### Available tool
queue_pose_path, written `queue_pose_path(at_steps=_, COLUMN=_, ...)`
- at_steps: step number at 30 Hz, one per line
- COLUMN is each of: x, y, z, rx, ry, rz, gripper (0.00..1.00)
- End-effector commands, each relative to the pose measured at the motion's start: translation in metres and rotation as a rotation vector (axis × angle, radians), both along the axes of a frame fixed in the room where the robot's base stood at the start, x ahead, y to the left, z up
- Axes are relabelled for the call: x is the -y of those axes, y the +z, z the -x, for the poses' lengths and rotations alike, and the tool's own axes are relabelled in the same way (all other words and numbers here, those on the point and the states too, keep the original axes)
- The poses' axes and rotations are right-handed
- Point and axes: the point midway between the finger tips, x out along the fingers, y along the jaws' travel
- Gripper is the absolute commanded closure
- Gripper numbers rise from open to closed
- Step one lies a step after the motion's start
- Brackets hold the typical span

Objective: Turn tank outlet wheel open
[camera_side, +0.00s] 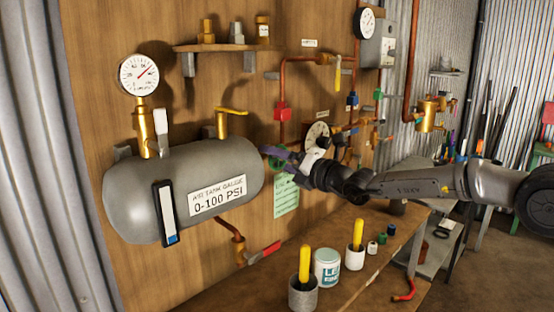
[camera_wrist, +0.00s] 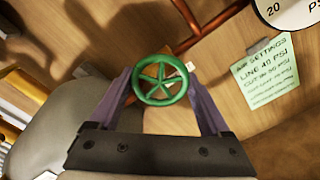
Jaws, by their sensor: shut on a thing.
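The grey air tank (camera_side: 180,190) lies on its side at the left in the side view, and it also shows at the lower left of the wrist view (camera_wrist: 70,125). The green spoked outlet wheel (camera_wrist: 160,84) is in the middle of the wrist view, between my two purple fingers. In the side view the wheel (camera_side: 274,158) shows small at the tank's right end, partly hidden by my gripper (camera_side: 286,161). My gripper (camera_wrist: 162,82) is shut on the wheel, one finger at each side of its rim. The wheel's stem is mostly hidden.
A round gauge (camera_side: 318,136) and copper pipes (camera_side: 283,80) are close above my gripper. A green note (camera_side: 286,196) hangs on the wooden board. A red-handled valve (camera_side: 262,251) sits below the tank. The bench holds a white tin (camera_side: 327,267) and yellow-handled tools in cups.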

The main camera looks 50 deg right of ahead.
Motion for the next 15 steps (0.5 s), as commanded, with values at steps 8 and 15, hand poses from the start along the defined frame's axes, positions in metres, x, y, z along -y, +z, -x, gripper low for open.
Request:
queue_pose_path(at_steps=8, x=-0.0002, y=-0.0006, z=0.0001, rx=-0.001, ry=0.001, rz=0.038, gripper=0.74)
queue_pose_path(at_steps=15, x=-0.0002, y=-0.0008, z=0.0001, rx=-0.001, ry=0.001, rz=0.038, gripper=0.74)
